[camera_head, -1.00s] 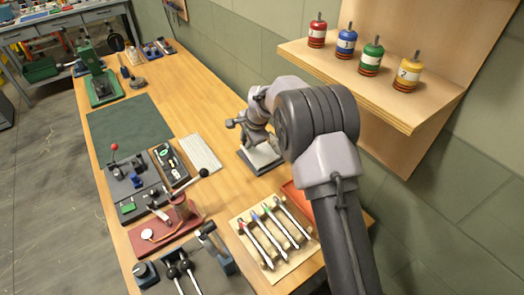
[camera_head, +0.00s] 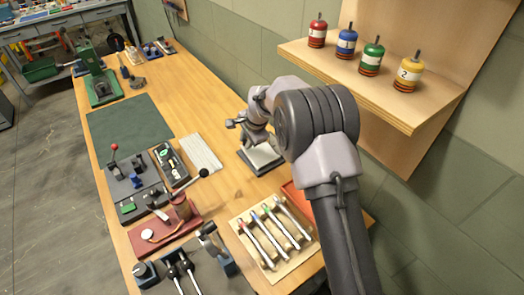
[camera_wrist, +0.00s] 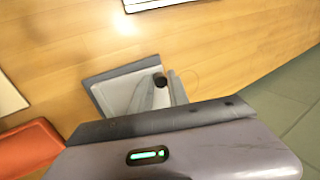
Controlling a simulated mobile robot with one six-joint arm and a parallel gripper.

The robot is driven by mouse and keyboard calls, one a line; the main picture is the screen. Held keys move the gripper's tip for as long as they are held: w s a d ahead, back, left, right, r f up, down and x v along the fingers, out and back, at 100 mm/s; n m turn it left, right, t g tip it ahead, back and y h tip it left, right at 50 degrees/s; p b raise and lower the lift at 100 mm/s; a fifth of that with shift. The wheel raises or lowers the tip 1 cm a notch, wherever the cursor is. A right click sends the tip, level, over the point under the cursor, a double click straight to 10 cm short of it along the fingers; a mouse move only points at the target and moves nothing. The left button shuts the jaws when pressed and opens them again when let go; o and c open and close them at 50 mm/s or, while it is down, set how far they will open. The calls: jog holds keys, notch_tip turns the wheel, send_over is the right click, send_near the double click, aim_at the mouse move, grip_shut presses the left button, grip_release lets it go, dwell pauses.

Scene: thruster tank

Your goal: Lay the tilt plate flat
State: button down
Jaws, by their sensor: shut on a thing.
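The tilt plate (camera_head: 264,156) is a pale square plate on a dark-edged base at the wall side of the bench. It also shows in the wrist view (camera_wrist: 118,90), partly covered by my gripper. A small round black knob (camera_wrist: 160,81) shows at the plate's edge, at my fingertips. My gripper (camera_head: 240,125) is over the plate in the head view, and my arm hides part of it there. In the wrist view my gripper (camera_wrist: 162,92) is shut on the knob. I cannot tell the plate's exact angle.
A rack of colour-marked tools (camera_head: 275,235) and an orange tray (camera_head: 297,197) lie nearer me. A red lever fixture (camera_head: 165,228) stands to the left. A wall shelf (camera_head: 375,82) with several coloured weights is at the right. Bare wood lies beyond the plate.

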jog(key=shift+s+f+g+p, duration=0.1)
jog(key=shift+f+g+p, duration=0.35)
jog(key=shift+p, duration=0.75)
jog(key=shift+w+a+f+g+h+p, duration=0.2)
jog(key=shift+f+g+h+p, duration=0.25)
jog(key=shift+p, duration=1.1)
jog(key=shift+w+f+h+p, duration=0.1)
jog(key=shift+f+h+p, duration=0.15)
jog(key=shift+f+p, duration=0.15)
jog(key=shift+w+a+f+g, duration=0.1)
jog(key=shift+f+g, duration=0.1)
jog(key=shift+g, duration=0.2)
jog(key=c, duration=1.4)
grip_release()
jog(key=shift+c, duration=0.2)
jog(key=shift+r, duration=0.2)
jog(key=shift+w+r, duration=0.1)
jog(key=shift+r, duration=0.1)
